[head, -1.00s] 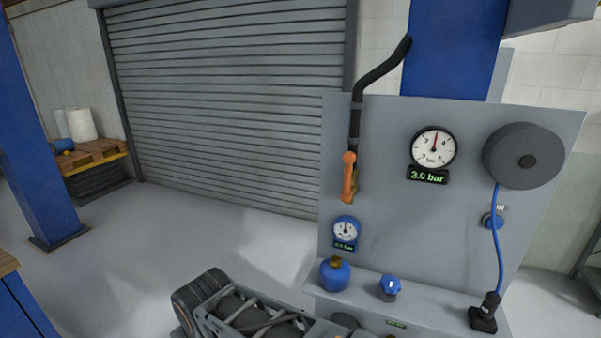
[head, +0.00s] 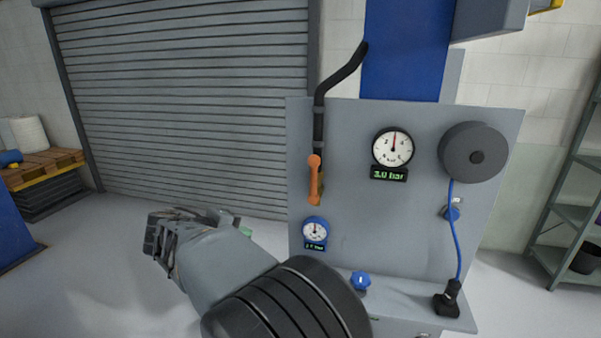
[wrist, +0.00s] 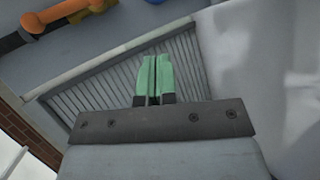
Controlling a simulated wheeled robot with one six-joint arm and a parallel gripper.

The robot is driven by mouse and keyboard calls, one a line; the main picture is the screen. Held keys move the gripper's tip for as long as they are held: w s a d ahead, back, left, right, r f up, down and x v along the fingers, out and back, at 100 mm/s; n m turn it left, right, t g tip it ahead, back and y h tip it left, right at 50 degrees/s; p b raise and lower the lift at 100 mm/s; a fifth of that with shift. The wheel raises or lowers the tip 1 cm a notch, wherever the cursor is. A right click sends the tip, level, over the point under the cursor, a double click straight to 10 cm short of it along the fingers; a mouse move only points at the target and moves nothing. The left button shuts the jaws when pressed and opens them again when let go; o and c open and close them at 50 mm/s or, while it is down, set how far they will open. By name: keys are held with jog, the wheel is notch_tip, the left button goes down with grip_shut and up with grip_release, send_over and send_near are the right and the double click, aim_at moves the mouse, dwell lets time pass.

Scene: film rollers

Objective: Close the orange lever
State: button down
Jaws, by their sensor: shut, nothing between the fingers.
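The orange lever (head: 314,182) is on the upper left of the grey panel (head: 350,220), below a black pipe. It hangs down, roughly in line with the pipe. In the wrist view the lever (wrist: 60,15) shows at the top left, partly cut off by the edge. My gripper (head: 245,232) is left of the panel and lower than the lever in the head view, mostly hidden behind my wrist. In the wrist view its green fingers (wrist: 154,64) are together and empty, apart from the lever.
A small blue gauge (head: 315,232) sits below the lever, and a white dial (head: 393,147) is to its right. A blue knob (head: 360,281) stands on the panel's ledge. A hose reel (head: 473,152) is at the right. Open floor lies before the shutter (head: 190,100).

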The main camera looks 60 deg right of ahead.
jog(key=w+d+r+m+g+h, duration=0.1)
jog(key=w+d+r+g+h, duration=0.1)
jog(key=d+r+h, duration=0.3)
notch_tip(320, 180, up, 4)
jog(key=shift+d+f+m+g+h, duration=0.25)
jog(key=shift+d+g, duration=0.35)
jog(key=shift+d, duration=0.6)
jog(key=shift+r, duration=0.1)
jog(key=p, duration=0.3)
send_near(314, 180)
jog(key=w+d+r, duration=0.2)
jog(key=w+d, duration=0.2)
jog(key=d, duration=0.1)
jog(key=shift+s+d+f+p, duration=0.1)
jog(key=shift+s+d+p, duration=0.45)
jog(key=shift+s, duration=0.4)
jog(key=shift+s+d+f+p, duration=0.1)
jog(key=shift+s+d+p, duration=0.2)
jog(key=shift+s+d, duration=0.55)
jog(key=shift+s+a, duration=0.1)
jog(key=shift+a, duration=0.05)
